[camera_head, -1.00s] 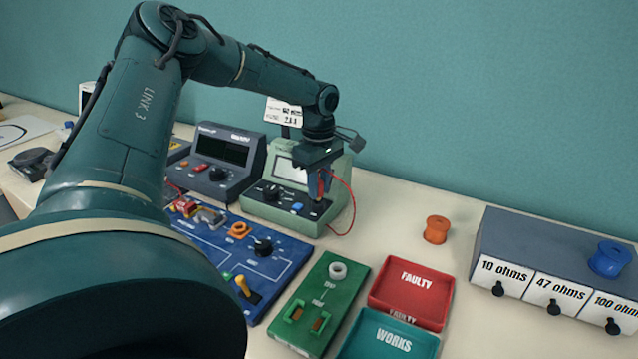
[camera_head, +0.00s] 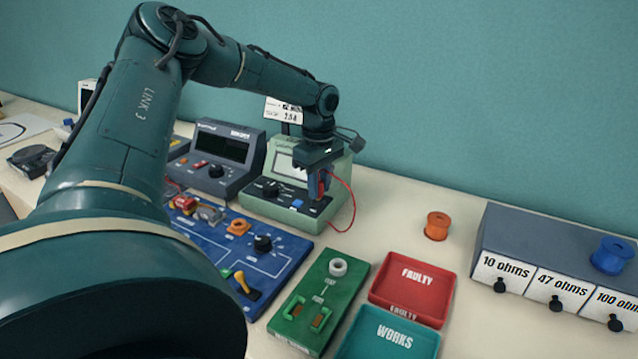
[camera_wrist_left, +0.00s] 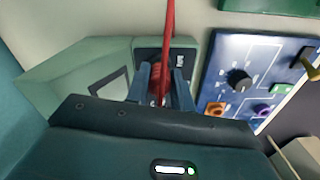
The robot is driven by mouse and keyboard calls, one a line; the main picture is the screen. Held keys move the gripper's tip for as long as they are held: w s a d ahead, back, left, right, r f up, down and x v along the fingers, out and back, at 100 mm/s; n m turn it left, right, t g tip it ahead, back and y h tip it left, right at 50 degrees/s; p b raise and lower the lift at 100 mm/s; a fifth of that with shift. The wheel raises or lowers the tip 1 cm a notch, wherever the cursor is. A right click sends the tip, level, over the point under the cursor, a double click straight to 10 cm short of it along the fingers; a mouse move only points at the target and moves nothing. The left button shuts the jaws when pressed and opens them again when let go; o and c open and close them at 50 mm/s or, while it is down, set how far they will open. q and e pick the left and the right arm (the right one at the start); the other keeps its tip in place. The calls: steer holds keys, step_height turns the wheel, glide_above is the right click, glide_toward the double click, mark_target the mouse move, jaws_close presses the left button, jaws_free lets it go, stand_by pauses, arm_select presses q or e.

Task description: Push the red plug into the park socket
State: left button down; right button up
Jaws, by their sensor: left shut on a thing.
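My left gripper (camera_head: 319,190) is shut on the red plug (camera_head: 322,182), low over the front panel of the pale green meter (camera_head: 256,209). A red lead runs from the plug and loops to the right of the meter. In the left wrist view the red plug (camera_wrist_left: 155,74) sits between the blue fingers (camera_wrist_left: 158,95), over the dark panel. The park socket is hidden behind the fingers and plug, so I cannot tell how deep the plug sits. My right gripper is not in view.
A blue circuit board (camera_head: 290,245) lies in front of the meter. A dark instrument (camera_head: 229,150) stands to its left. A green test board (camera_head: 345,285), red FAULTY tray (camera_head: 448,297) and teal WORKS tray (camera_head: 432,347) lie nearer. Table beside the orange spool (camera_head: 437,226) is clear.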

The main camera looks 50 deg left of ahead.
arm_select(q)
steer(key=shift+f, duration=0.35)
steer(key=c, duration=1.1)
jaws_free()
steer(key=shift+o, duration=0.3)
steer(key=o, duration=0.4)
steer(key=shift+r, duration=0.1)
steer(key=shift+r+p, duration=2.65)
steer(key=shift+r, duration=1.3)
